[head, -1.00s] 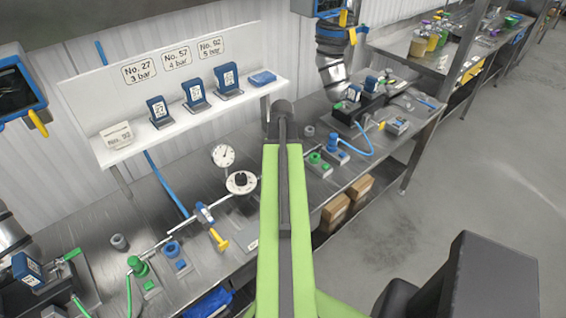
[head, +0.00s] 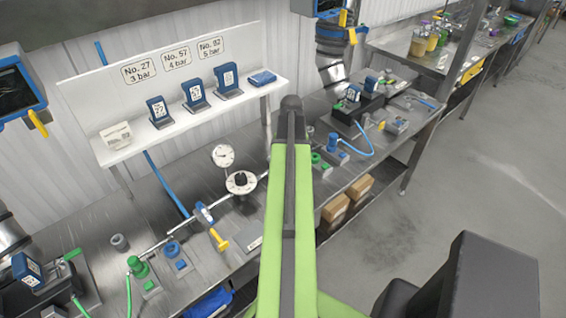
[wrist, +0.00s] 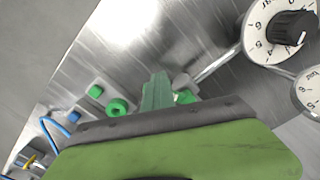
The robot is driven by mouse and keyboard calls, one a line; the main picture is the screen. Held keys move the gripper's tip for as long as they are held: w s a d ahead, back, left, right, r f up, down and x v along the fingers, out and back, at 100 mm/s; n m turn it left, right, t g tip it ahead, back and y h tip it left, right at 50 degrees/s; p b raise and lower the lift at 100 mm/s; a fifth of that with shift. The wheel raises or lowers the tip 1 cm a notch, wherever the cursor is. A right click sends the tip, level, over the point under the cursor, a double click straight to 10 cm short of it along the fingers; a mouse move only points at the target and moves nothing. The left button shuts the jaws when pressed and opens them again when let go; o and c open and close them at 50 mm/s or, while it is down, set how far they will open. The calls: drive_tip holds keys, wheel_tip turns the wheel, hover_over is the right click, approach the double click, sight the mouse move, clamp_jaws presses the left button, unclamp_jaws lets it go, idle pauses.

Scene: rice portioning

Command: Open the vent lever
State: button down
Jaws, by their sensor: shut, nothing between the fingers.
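A yellow lever (head: 219,240) sits beside a blue-and-white valve (head: 204,214) on the pipe along the bench in the head view. No label shows whether it is the vent lever. My gripper's green fingers (wrist: 157,88) are together and empty in the wrist view, pointing over the bench. A green fitting (wrist: 186,97) shows just right of the fingertips, partly hidden by them. I cannot tell whether they touch. In the head view my arm hides the gripper, well to the right of the yellow lever.
A dial regulator (head: 241,183) and a round gauge (head: 223,156) stand on the pipe; the regulator's black knob (wrist: 292,28) shows in the wrist view. A white shelf (head: 190,122) with blue devices is behind. A blue hose (head: 372,142) loops at right. Open floor (head: 450,190) lies right.

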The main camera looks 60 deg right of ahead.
drive_tip(key=shift+s+d, duration=0.1)
drive_tip(key=shift+d, duration=0.1)
drive_tip(key=shift+d, duration=1.15)
drive_tip(key=shift+w+d, duration=0.25)
drive_tip(key=shift+d, duration=0.25)
drive_tip(key=shift+w+d, duration=0.2)
drive_tip(key=shift+d, duration=0.4)
